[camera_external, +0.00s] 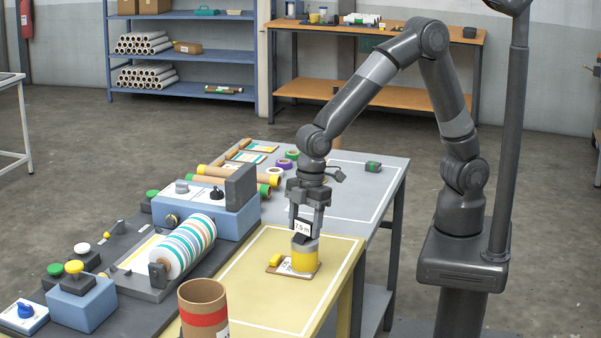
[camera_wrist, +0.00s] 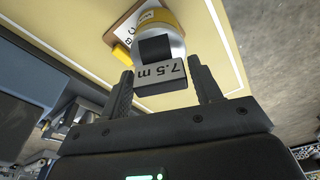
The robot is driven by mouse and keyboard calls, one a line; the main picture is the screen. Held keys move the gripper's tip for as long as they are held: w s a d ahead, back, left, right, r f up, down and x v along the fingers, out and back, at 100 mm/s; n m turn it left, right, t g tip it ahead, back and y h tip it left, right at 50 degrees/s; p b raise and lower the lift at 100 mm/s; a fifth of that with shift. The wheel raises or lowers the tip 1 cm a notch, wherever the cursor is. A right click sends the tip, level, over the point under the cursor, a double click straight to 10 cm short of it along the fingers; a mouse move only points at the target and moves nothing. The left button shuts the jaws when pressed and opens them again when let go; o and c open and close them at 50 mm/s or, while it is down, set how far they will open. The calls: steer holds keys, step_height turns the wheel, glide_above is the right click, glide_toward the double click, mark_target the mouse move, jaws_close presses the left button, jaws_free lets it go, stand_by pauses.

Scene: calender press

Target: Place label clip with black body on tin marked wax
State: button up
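The label clip with black body (camera_external: 301,239) carries a white plate reading "7.5 m"; it also shows in the wrist view (camera_wrist: 155,48). It is at the top of a yellow and silver tin (camera_external: 305,260), also seen in the wrist view (camera_wrist: 165,18); I cannot tell whether they touch. The tin's name is not readable. My gripper (camera_external: 305,225) points down over the tin. The clip hides part of the tin.
The tin stands on a small board (camera_external: 310,274) with a yellow block (camera_external: 275,260) beside it, on the yellow table area (camera_external: 250,290). A striped roller (camera_external: 185,245) is left, and a brown tube with a red band (camera_external: 203,307) is in front. The right grey tabletop is mostly clear.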

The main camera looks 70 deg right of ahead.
steer(key=shift+o, duration=1.1)
steer(key=shift+r, duration=0.15)
step_height(320, 180, up, 12)
steer(key=d, duration=0.1)
steer(key=shift+s+d, duration=0.35)
steer(key=s+d+r+m+t, duration=0.1)
steer(key=d+r+m, duration=0.2)
steer(key=d, duration=0.7)
steer(key=d+r+m+t, duration=0.2)
steer(key=d+r+m, duration=0.1)
steer(key=d, duration=0.8)
steer(key=s+d+f+m+t, duration=0.1)
steer(key=s+d+m, duration=0.2)
steer(key=s+d, duration=0.2)
steer(key=s+d+m+h, duration=0.1)
steer(key=s+d+m, duration=0.3)
steer(key=d, duration=0.5)
steer(key=shift+s+d+f+t+h, duration=0.2)
steer(key=shift+s+f+t+h, duration=0.15)
steer(key=shift+s+t, duration=0.1)
